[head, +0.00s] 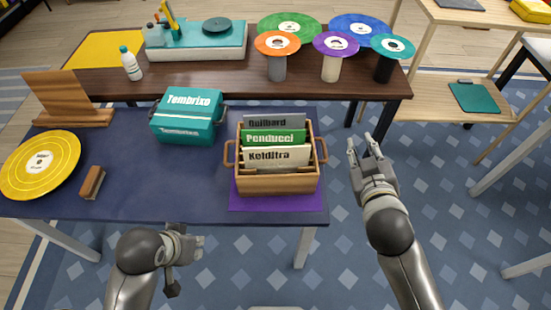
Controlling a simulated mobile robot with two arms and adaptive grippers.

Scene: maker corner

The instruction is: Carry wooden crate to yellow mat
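The wooden crate (278,184) stands upright on a purple mat (270,203) at the right end of the near dark-blue table. It has a loop handle on each side and holds several record sleeves. The yellow mat (100,48) lies flat at the left end of the brown table behind, with its visible part bare. My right gripper (363,144) is open and empty, just right of the crate's right handle and apart from it. My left gripper (190,266) is low at the table's front edge, left of the crate and touching nothing visible; its fingers are hard to make out.
A teal box (187,118) stands left of the crate. A yellow record (40,165), a wooden stand (70,98) and a brown block (92,182) are further left. A record player (200,45), a white bottle (131,64) and several records on stands occupy the brown table.

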